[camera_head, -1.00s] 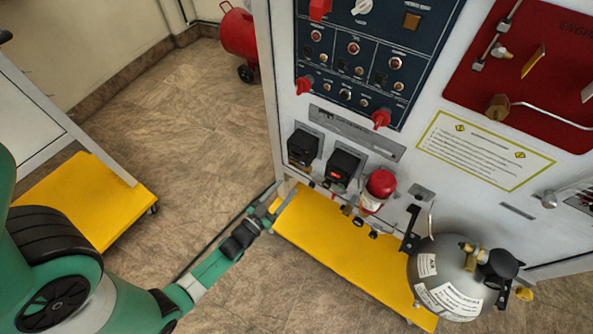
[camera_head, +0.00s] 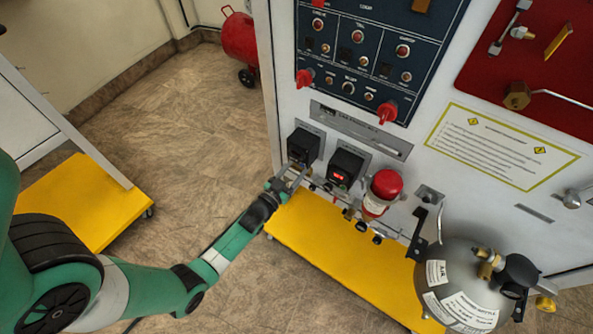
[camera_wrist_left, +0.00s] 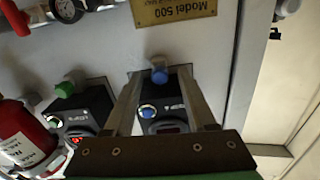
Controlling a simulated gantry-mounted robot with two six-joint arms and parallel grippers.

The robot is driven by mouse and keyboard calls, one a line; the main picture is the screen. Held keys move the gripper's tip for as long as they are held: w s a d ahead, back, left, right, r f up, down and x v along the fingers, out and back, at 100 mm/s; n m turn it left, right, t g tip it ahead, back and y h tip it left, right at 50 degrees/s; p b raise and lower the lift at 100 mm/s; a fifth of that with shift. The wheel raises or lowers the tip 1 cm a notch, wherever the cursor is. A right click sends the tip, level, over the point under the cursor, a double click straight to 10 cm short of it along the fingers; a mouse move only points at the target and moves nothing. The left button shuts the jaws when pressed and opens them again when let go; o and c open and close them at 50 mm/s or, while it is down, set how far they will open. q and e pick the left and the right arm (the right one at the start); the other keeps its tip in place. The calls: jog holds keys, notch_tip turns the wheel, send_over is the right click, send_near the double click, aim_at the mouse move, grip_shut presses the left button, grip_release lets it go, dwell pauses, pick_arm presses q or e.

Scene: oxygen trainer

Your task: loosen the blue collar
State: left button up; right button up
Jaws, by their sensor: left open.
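In the left wrist view two blue parts show between my left gripper's fingers: a round blue knob-like part (camera_wrist_left: 159,75) on the panel, and a blue ring (camera_wrist_left: 147,111) on the black box (camera_wrist_left: 165,92). I cannot tell which is the blue collar. In the head view no blue part can be made out; the left black box (camera_head: 303,146) is on the cabinet's lower front. My left gripper (camera_head: 297,180) is just below this box, open and empty. Its fingers (camera_wrist_left: 160,78) point at the panel, on either side of the blue parts. My right gripper is not seen.
A second black box (camera_head: 345,167) with a red display and a small red cylinder (camera_head: 382,192) are close on the right. A green knob (camera_wrist_left: 66,89) shows beside the blue parts. A grey gas bottle (camera_head: 462,278) stands at the lower right. Yellow base (camera_head: 340,265) lies below.

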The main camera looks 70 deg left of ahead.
pick_arm(q)
grip_shut()
dwell(0.3)
jog(key=n+p, duration=0.1)
jog(key=n, duration=0.4)
jog(key=shift+n+p, duration=0.35)
jog(key=shift+n, duration=0.05)
grip_release()
